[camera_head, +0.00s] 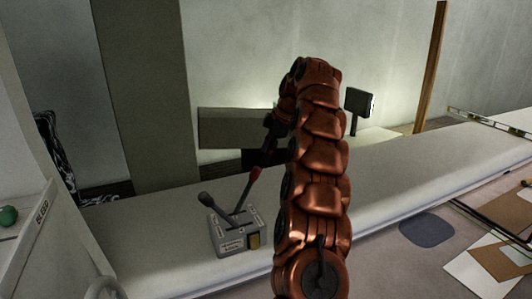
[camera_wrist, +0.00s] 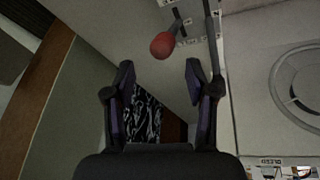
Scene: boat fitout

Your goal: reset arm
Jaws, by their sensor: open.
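My copper arm stands in the middle of the head view and bends over at the top. My gripper (camera_wrist: 159,72) is open and empty in the wrist view, with its two dark fingers apart. A red lever knob (camera_wrist: 163,45) lies just beyond the fingertips, not gripped. In the head view the gripper (camera_head: 266,148) points down close above the red knob (camera_head: 254,173). The knob tops a lever on a grey control box (camera_head: 231,236). A second lever with a black knob (camera_head: 205,198) stands to its left. My arm hides part of the gripper.
The box sits on a long pale bench (camera_head: 400,185). A small dark screen (camera_head: 360,102) stands behind my arm to the right. A white bin (camera_head: 40,240) and a green ball (camera_head: 8,215) are at the left. Papers (camera_head: 475,272) and a dark pad (camera_head: 427,230) lie front right.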

